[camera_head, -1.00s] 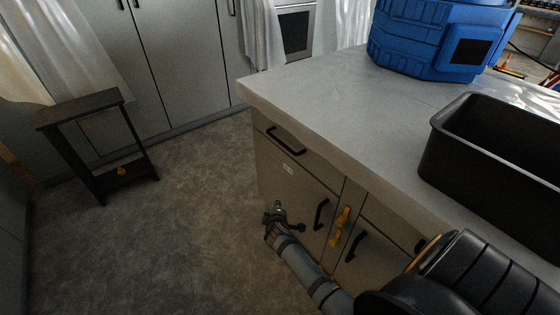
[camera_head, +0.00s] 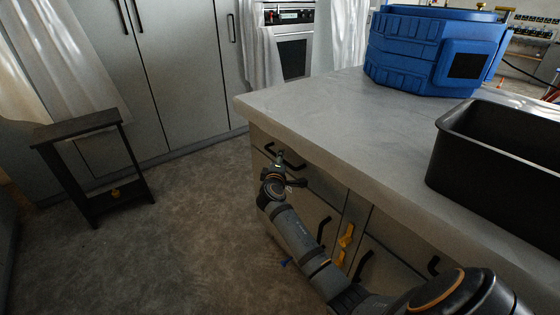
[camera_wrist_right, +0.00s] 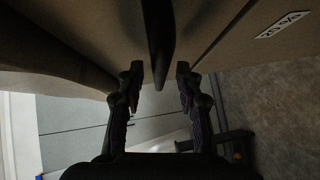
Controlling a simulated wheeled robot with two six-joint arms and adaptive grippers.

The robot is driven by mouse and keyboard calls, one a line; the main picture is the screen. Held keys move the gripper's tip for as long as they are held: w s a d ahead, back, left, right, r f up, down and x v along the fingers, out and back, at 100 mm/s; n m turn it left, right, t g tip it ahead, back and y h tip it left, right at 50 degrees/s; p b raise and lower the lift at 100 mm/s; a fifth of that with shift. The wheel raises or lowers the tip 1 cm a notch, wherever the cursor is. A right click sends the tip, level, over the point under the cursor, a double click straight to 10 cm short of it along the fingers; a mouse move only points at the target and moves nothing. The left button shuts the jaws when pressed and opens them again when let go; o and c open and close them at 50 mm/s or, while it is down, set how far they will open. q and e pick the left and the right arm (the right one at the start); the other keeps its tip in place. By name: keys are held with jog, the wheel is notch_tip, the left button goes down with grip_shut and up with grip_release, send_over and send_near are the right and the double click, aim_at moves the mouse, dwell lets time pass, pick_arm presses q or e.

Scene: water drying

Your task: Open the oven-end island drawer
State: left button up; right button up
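The oven-end island drawer (camera_head: 314,181) is at the top of the cabinet's left end, under the countertop, and looks shut. Its black bar handle (camera_head: 291,164) is partly hidden by my right gripper (camera_head: 279,170). In the right wrist view the handle (camera_wrist_right: 158,40) hangs as a dark bar in the gap between the two fingertips of my right gripper (camera_wrist_right: 158,78). The fingers stand apart, with space on both sides of the bar, and do not look closed on it. My left gripper is not in view.
The light countertop (camera_head: 310,110) overhangs the drawer front. A blue container (camera_head: 425,55) and a black bin (camera_head: 490,160) stand on it. Yellow clips (camera_head: 346,236) and lower door handles (camera_head: 323,229) are close to my arm. A dark stand (camera_head: 95,160) is on open floor at left.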

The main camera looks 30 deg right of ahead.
jog(key=shift+w+d+f, duration=0.1)
jog(key=shift+w+d, duration=0.3)
jog(key=shift+w, duration=0.1)
jog(key=shift+c, duration=0.3)
grip_shut()
